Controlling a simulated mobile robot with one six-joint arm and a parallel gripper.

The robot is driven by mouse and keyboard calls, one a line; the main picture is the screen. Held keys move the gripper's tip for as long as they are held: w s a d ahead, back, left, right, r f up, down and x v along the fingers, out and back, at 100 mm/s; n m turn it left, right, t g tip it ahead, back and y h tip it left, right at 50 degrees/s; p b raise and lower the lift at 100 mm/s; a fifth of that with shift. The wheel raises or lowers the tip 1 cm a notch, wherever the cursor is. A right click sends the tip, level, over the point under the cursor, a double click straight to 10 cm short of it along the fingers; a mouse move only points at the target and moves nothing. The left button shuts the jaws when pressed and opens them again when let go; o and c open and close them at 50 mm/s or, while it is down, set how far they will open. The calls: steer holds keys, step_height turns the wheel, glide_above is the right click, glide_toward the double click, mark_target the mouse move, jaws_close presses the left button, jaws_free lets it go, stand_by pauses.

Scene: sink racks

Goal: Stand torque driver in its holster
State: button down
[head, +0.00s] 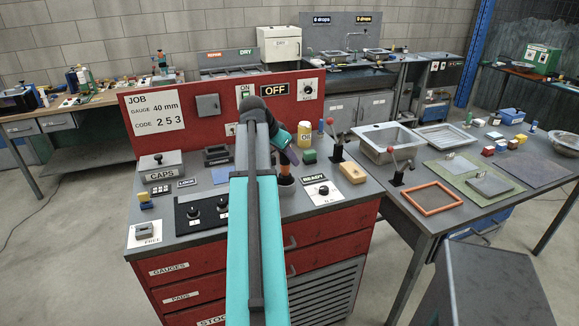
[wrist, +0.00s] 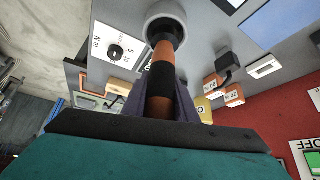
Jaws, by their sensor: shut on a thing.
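The torque driver (wrist: 162,75) has an orange and black shaft. My gripper (wrist: 158,105) is shut on it in the wrist view, with the dark fingers on either side. The driver's far end meets a round grey holster (wrist: 153,14) with a dark opening; how deep it sits inside I cannot tell. In the head view my gripper (head: 289,157) points down over the red bench. A small orange part of the driver (head: 286,180) shows below it, above the dark holster (head: 286,192). My arm hides part of the area.
The bench's front edge is near.

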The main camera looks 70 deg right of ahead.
mark_target(289, 166)
steer(key=shift+f+p, duration=0.5)
steer(key=shift+f, duration=1.35)
steer(key=shift+f, duration=0.15)
steer(key=c, duration=1.4)
jaws_free()
steer(key=shift+c, duration=0.2)
steer(key=shift+r, duration=0.2)
steer(key=shift+b+v, duration=1.2)
steer(key=shift+v, duration=4.8)
